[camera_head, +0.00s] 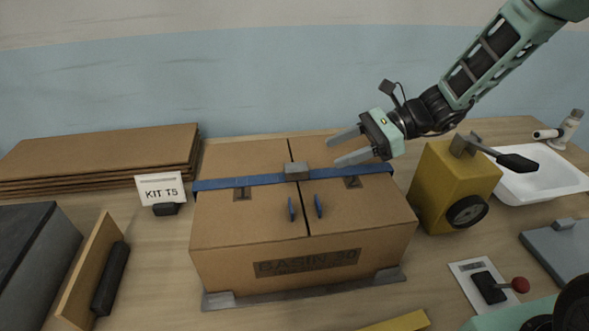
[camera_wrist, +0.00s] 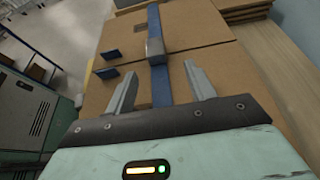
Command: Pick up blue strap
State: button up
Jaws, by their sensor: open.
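The blue strap (camera_head: 240,182) runs left to right across the top of a closed cardboard box (camera_head: 222,220), passing through a grey buckle (camera_head: 297,172) at the centre seam. In the wrist view the strap (camera_wrist: 161,88) runs away between my fingers, with the buckle (camera_wrist: 155,47) further along. My gripper (camera_head: 343,148) is open and empty near the right back part of the box top, its fingers pointing left. In the wrist view my gripper (camera_wrist: 160,82) has one finger on each side of the strap. I cannot tell the height gap exactly.
Two small blue tabs (camera_head: 291,209) stand on the lid before the buckle. A yellow block (camera_head: 432,185) with a black knob stands close to the box's right. Cardboard sheets (camera_head: 100,158) and a KIT T5 card (camera_head: 160,188) are at left. A white basin (camera_head: 540,175) is at right.

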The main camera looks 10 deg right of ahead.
aim_at(307, 166)
jog(key=x, duration=0.3)
jog(key=a, duration=0.1)
jog(key=a+p, duration=0.1)
jog(key=s+a+f+p, duration=0.1)
jog(key=shift+a, duration=0.35)
jog(key=shift+w+a+f, duration=0.1)
jog(key=shift+a+f, duration=0.35)
jog(key=shift+a, duration=0.1)
jog(key=c, duration=1.1)
